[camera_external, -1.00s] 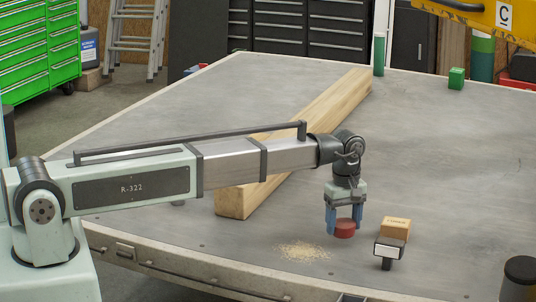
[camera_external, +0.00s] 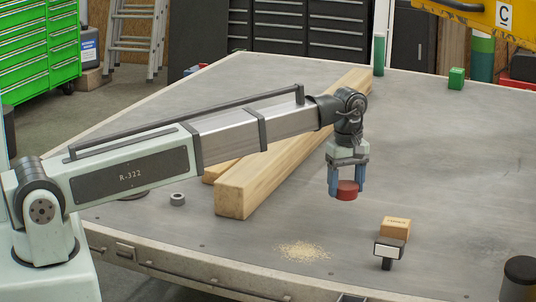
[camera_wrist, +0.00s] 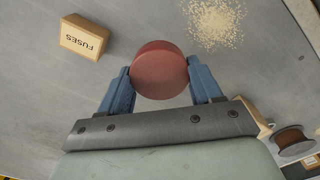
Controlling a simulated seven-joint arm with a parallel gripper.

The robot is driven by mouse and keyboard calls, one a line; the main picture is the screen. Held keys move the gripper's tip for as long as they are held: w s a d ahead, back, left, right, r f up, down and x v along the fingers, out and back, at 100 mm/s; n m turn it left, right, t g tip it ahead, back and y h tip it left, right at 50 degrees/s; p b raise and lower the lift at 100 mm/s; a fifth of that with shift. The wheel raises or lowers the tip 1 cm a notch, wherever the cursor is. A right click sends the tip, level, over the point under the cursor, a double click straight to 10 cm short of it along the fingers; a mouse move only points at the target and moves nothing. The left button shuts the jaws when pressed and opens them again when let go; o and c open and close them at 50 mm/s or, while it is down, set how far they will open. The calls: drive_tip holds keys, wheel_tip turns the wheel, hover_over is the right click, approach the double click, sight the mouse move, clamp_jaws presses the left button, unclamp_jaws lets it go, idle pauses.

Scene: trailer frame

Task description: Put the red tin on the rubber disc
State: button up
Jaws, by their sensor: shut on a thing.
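The red tin (camera_external: 347,190) is held between the blue fingers of my gripper (camera_external: 346,188), above the grey metal deck and clear of it. In the wrist view the round red tin (camera_wrist: 160,70) sits between the two fingertips of my gripper (camera_wrist: 160,82). A dark flat disc (camera_external: 133,195), perhaps the rubber disc, lies on the deck at the left in the external view. My arm hides much of it. My gripper is far to its right, across the wooden beam.
A long wooden beam (camera_external: 245,195) lies between my gripper and the left side. A grey ring (camera_external: 178,199) is near the dark disc. A fuses box (camera_external: 396,227), a small black stand (camera_external: 387,254) and sawdust (camera_external: 302,251) lie in front. A green block (camera_external: 456,78) stands far back.

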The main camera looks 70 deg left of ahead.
sight(346, 184)
wheel_tip(346, 184, up, 4)
drive_tip(key=shift+r, duration=0.25)
drive_tip(key=a+n, duration=0.8)
drive_tip(key=a, duration=2.7)
drive_tip(key=s+a+n, duration=0.3)
drive_tip(key=s+a, duration=0.2)
drive_tip(key=a, duration=0.7)
drive_tip(key=s+a+n, duration=0.2)
drive_tip(key=s+a, duration=0.4)
drive_tip(key=a, duration=0.6)
drive_tip(key=s+a+n, duration=0.3)
drive_tip(key=s+a, duration=0.2)
drive_tip(key=a, duration=0.7)
drive_tip(key=shift+s+d+f, duration=0.1)
drive_tip(key=shift+d+f, duration=0.05)
drive_tip(key=shift+f, duration=2.45)
drive_tip(key=shift+w+d+f, duration=0.1)
drive_tip(key=shift+d+f, duration=0.05)
drive_tip(key=shift+f, duration=2.4)
drive_tip(key=shift+s+d+f, duration=0.1)
drive_tip(key=shift+d+f, duration=0.05)
drive_tip(key=shift+f, duration=2.45)
drive_tip(key=shift+f, duration=0.1)
